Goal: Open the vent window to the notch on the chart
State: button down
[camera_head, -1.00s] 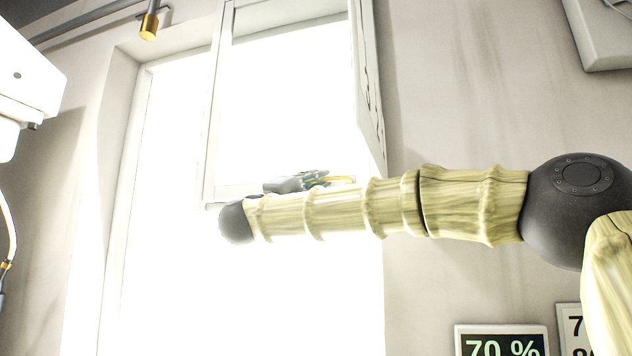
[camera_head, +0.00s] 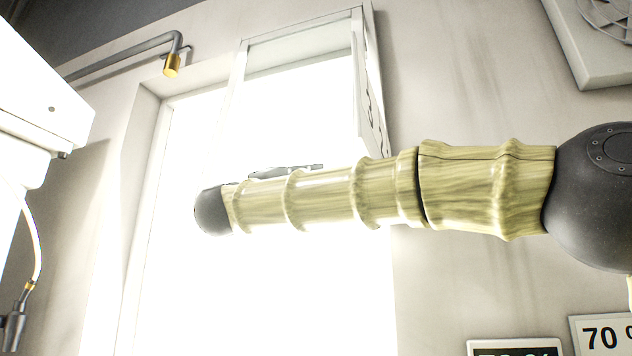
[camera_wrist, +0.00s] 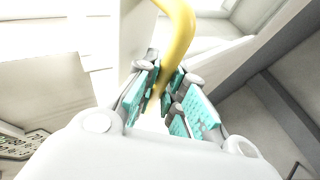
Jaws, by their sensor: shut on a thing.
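The white vent window (camera_head: 303,38) is in the upper middle of the head view. Its frame stands around a glaring bright opening, and its side panel (camera_head: 372,95) at the right bears dark marks. My gripper (camera_wrist: 163,88), with teal pads, is shut on a curved yellow handle (camera_wrist: 180,28) in the wrist view. In the head view only a grey piece of my gripper shows above my arm, which hides the handle and the window's lower edge. A sign reading 70 (camera_head: 601,337) is cut off at the lower right; I cannot tell whether it is the chart.
A dark display (camera_head: 515,347) is cut off at the bottom beside the sign. A pipe with a brass end (camera_head: 172,65) juts out at the upper left. A white machine (camera_head: 45,110) stands at the left. A vented box (camera_head: 600,40) hangs on the wall at the upper right.

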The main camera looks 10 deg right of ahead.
jog(key=c, duration=1.8)
grip_release()
jog(key=shift+w, duration=0.1)
jog(key=shift+o, duration=0.2)
jog(key=v, duration=1.2)
